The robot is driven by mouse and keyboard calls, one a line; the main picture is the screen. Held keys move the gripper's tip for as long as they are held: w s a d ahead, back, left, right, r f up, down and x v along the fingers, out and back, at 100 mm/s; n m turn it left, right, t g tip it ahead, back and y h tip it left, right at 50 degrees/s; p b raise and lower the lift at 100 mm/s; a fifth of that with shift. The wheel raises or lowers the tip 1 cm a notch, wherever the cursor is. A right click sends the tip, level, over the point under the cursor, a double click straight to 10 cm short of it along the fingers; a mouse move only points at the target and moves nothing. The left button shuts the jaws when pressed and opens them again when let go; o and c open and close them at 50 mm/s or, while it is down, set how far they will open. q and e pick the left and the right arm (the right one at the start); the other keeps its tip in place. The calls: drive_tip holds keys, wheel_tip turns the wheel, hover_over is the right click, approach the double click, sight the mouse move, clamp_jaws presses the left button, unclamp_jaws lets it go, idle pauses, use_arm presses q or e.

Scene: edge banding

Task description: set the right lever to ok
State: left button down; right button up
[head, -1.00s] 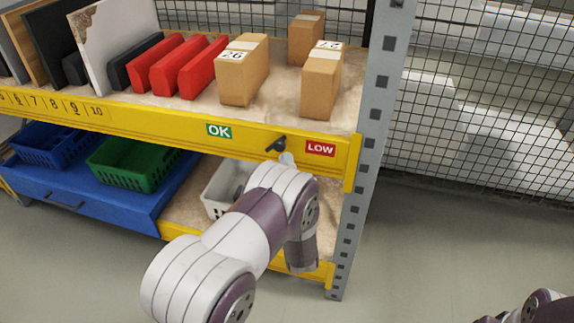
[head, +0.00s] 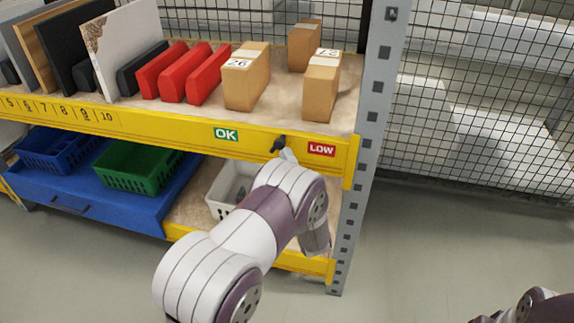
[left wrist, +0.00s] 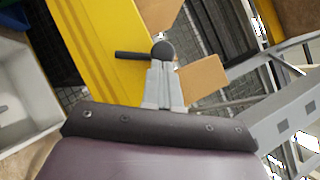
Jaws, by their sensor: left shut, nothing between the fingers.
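The black lever (head: 278,144) sits on the yellow shelf beam (head: 180,133), between the green OK label (head: 226,134) and the red LOW label (head: 321,150). In the head view its handle slants down and left. My left gripper (head: 288,156) is shut and empty, its tips at the lever, partly hidden by my arm. In the left wrist view, the shut fingers (left wrist: 162,68) end at the lever's round black part (left wrist: 163,50), and its handle sticks out left. I cannot tell whether they touch. My right gripper is out of view.
Cardboard boxes (head: 246,78) and red blocks (head: 185,75) stand on the shelf above the beam. Below are a white basket (head: 222,188), a green basket (head: 138,169) and a blue drawer unit (head: 100,207). A grey post (head: 366,120) stands right of the labels.

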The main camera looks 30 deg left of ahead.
use_arm(q)
drive_tip(key=s+a+r+n+g+h+p, duration=0.1)
drive_tip(key=a+r+n+g+h+p, duration=0.2)
drive_tip(key=n+p, duration=0.7)
drive_tip(key=a+g+h+p, duration=0.1)
drive_tip(key=a+g+p, duration=0.1)
drive_tip(key=p, duration=0.4)
drive_tip(key=shift+s+a+r+n+h+p, duration=0.3)
drive_tip(key=shift+a+n+p, duration=0.1)
drive_tip(key=shift+a, duration=0.5)
